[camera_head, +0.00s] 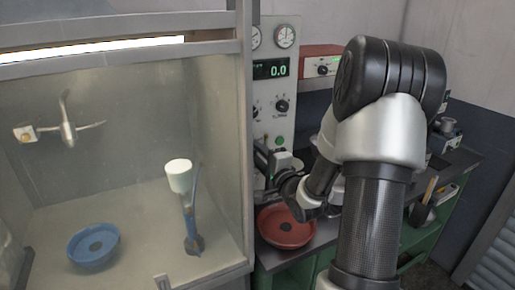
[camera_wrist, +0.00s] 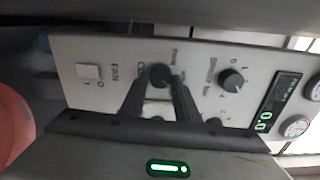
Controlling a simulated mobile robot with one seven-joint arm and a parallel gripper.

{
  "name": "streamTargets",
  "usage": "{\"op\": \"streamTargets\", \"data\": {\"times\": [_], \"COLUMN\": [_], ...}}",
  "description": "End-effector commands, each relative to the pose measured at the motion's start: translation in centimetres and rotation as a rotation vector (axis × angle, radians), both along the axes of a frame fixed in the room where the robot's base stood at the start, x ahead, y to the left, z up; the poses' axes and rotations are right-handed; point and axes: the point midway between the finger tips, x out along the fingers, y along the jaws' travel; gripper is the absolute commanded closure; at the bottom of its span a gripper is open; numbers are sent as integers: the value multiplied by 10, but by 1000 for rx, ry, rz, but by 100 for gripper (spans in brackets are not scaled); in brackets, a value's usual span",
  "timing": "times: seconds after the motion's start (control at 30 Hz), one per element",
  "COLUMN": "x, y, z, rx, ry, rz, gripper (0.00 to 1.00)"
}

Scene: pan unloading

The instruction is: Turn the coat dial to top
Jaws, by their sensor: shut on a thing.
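The coat dial (camera_wrist: 160,75) is a black round knob on the light grey control panel, seen in the wrist view, where the picture lies on its side. My gripper (camera_wrist: 161,86) has its two dark fingers on either side of this dial, shut on it. The dial's label is partly covered by the fingers, and its pointer direction cannot be made out. In the head view my gripper (camera_head: 272,160) is at the lower part of the panel, and the coat dial is hidden there behind my gripper and arm.
Another black dial (camera_wrist: 231,80) and a white fan switch (camera_wrist: 88,71) flank the coat dial. A green display (camera_head: 271,70) reads 0.0 under round gauges (camera_head: 285,36). A red pan (camera_head: 286,230) lies below my arm. The glass-sided booth (camera_head: 246,130) stands close at left, with a blue pan (camera_head: 93,245) inside.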

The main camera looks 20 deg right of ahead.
Motion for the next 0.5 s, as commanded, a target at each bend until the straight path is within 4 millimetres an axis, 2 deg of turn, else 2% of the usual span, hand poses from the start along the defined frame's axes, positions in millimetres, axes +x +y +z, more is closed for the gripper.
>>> {"op": "streamTargets", "data": {"times": [0.03,0.5], "x": [1,1], "y": [-1,-1], "z": [5,2], "rx": [43,369], "ry": [-1,8], "rz": [-1,0], "gripper": [94,94]}}
